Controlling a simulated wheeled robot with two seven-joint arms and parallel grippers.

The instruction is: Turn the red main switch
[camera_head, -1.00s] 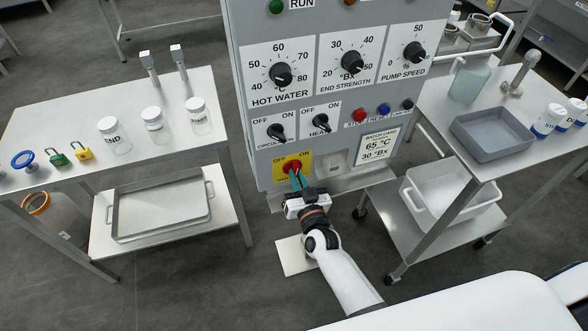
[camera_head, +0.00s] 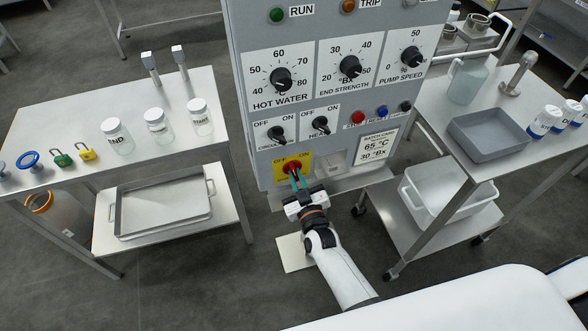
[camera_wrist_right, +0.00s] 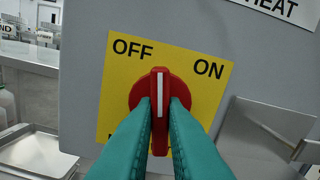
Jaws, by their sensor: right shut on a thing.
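The red main switch (camera_head: 293,167) sits on a yellow plate (camera_head: 305,160) marked OFF and ON, low on the grey control panel. In the right wrist view the red switch (camera_wrist_right: 160,90) stands close to upright, its white line pointing up between OFF and ON. My right gripper (camera_head: 299,182) reaches the switch from below. Its two green fingers (camera_wrist_right: 160,120) are shut on the switch's grip bar, one on each side. They hide part of the plate's lower lettering. My left gripper is not in view.
Above the switch are the CIRCULATION knob (camera_head: 277,133), the HEAT knob (camera_head: 321,124) and buttons. A small metal ledge juts out right of the yellow plate. A table with jars (camera_head: 157,126) and padlocks stands left. A table with a grey tray (camera_head: 490,150) stands right.

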